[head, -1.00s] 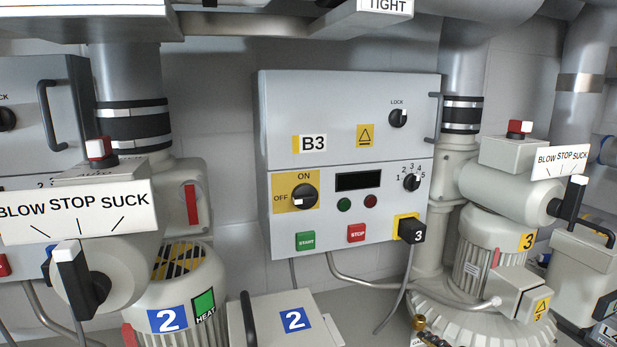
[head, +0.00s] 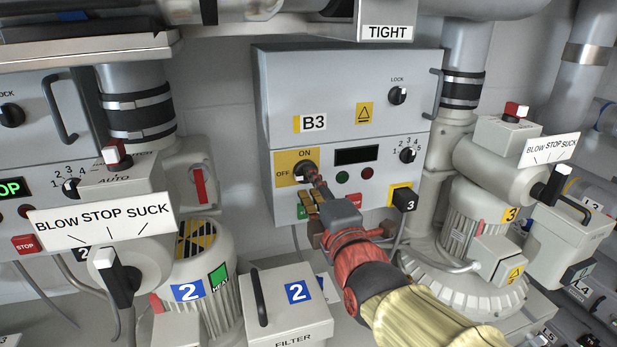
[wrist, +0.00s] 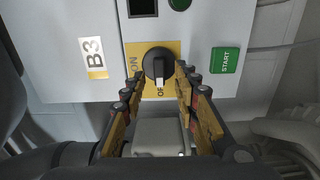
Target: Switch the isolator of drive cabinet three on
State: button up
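The isolator knob (head: 304,172) of cabinet B3 (head: 345,90) is black on a yellow plate marked ON and OFF. In the wrist view the knob (wrist: 157,62) has its white mark toward the OFF lettering. My gripper (head: 314,187) is in front of the yellow plate and partly hides it in the head view. In the wrist view my gripper (wrist: 160,78) is open, with one finger on each side of the knob's lower part and gaps showing. Whether the tips touch the knob is unclear.
The green START button (wrist: 224,61) is close beside the right finger in the wrist view. A dark display (head: 356,156), a speed knob (head: 407,155) and a black plug marked 3 (head: 404,199) are to the right. The filter box (head: 290,315) stands below.

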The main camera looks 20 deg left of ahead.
jog(key=shift+x, duration=1.2)
jog(key=shift+c, duration=0.7)
grip_shut()
